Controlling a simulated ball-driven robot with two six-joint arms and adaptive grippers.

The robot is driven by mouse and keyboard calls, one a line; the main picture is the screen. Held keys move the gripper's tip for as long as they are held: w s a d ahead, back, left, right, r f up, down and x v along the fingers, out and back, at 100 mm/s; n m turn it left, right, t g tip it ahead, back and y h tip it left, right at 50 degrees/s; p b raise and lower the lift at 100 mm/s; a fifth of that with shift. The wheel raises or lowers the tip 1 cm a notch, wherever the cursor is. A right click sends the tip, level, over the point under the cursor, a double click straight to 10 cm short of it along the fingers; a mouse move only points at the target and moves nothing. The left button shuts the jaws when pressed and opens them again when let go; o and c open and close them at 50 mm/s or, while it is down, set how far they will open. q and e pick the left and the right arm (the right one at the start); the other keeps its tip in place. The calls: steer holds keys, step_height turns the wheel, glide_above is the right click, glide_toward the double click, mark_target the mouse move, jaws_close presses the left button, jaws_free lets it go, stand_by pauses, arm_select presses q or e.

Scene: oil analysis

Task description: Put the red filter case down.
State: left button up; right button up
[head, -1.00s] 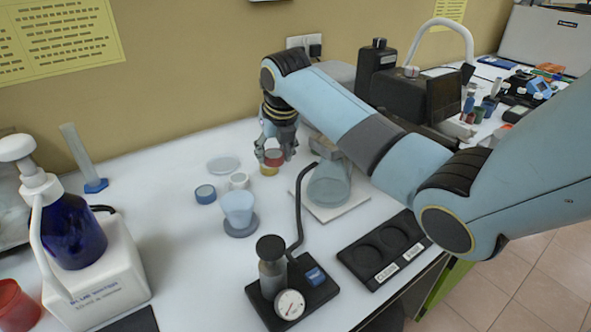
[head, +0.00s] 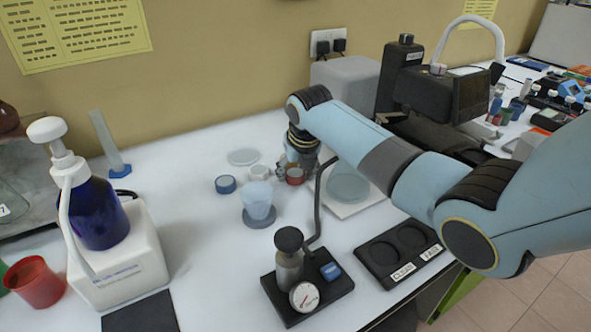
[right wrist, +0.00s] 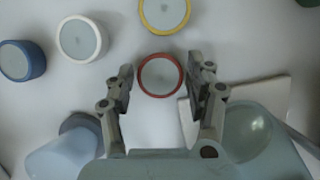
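The red filter case (head: 295,177) is a small round case with a red rim and a pale disc face. It appears to rest flat on the white table, left of the flask. In the right wrist view the red filter case (right wrist: 160,75) lies between the fingertips of my right gripper (right wrist: 161,80), with a gap on each side. The right gripper (head: 299,160) is open around it, low over the table. The yellow-rimmed case (right wrist: 165,12) lies just beyond the red one. My left gripper is out of view.
The white case (head: 259,173) and blue case (head: 226,185) lie to the left. A translucent cup (head: 258,200) stands in front of them. The flask (head: 348,183) on its pale plate stands close on the right. A pump with gauge (head: 303,296) is nearer the front.

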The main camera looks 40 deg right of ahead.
steer(key=shift+o, duration=0.8)
steer(key=shift+r, duration=0.1)
